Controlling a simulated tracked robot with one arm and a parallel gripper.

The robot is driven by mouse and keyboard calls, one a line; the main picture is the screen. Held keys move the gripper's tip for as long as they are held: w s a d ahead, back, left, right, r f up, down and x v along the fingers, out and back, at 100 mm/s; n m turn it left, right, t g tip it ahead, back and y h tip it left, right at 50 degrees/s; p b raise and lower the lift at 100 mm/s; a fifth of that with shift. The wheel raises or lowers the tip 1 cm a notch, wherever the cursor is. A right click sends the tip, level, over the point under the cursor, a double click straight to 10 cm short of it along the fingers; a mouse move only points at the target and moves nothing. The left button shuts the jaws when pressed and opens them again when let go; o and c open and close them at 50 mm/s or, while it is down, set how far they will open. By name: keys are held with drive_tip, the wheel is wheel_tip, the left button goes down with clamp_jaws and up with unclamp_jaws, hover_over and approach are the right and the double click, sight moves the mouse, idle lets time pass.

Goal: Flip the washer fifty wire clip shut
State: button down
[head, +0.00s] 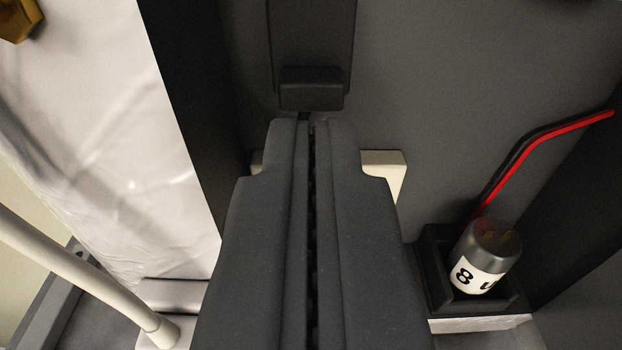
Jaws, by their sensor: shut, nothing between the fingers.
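My gripper (311,125) fills the middle of the head view, with its two dark fingers pressed together and nothing between them. Its tips lie just below a dark block (312,88) at the lower end of a dark upright bar (311,35). I cannot tell whether the tips touch the block. A cream piece (388,168) shows behind the fingers on both sides; its middle is hidden. I cannot make out a washer or a wire clip for certain; it may be behind my fingers.
At left are a crinkled white sheet (115,125), a pale hose (75,272) and a brass-coloured part (17,18).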

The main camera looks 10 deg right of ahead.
drive_tip(key=f+v, duration=0.1)
drive_tip(key=v, duration=1.1)
drive_tip(key=shift+p, duration=0.3)
drive_tip(key=shift+w, duration=0.1)
drive_tip(key=s+a+r+n+y, duration=0.1)
drive_tip(key=a+r, duration=0.3)
drive_tip(key=r, duration=1)
drive_tip(key=a+r+y, duration=0.1)
drive_tip(key=a+r, duration=0.3)
drive_tip(key=r, duration=1)
drive_tip(key=s+a+r+y, duration=0.1)
drive_tip(key=s+a+r, duration=0.2)
drive_tip(key=s+r, duration=0.9)
drive_tip(key=s+a+r+n+g, duration=0.1)
drive_tip(key=s+a+r, duration=0.3)
drive_tip(key=s+r, duration=0.7)
wheel_tip(320, 180, up, 2)
drive_tip(key=shift+s+a+r+n+y, duration=0.2)
drive_tip(key=shift+s+a+n+y, duration=0.1)
drive_tip(key=shift+s+y, duration=0.1)
drive_tip(key=shift+a, duration=0.1)
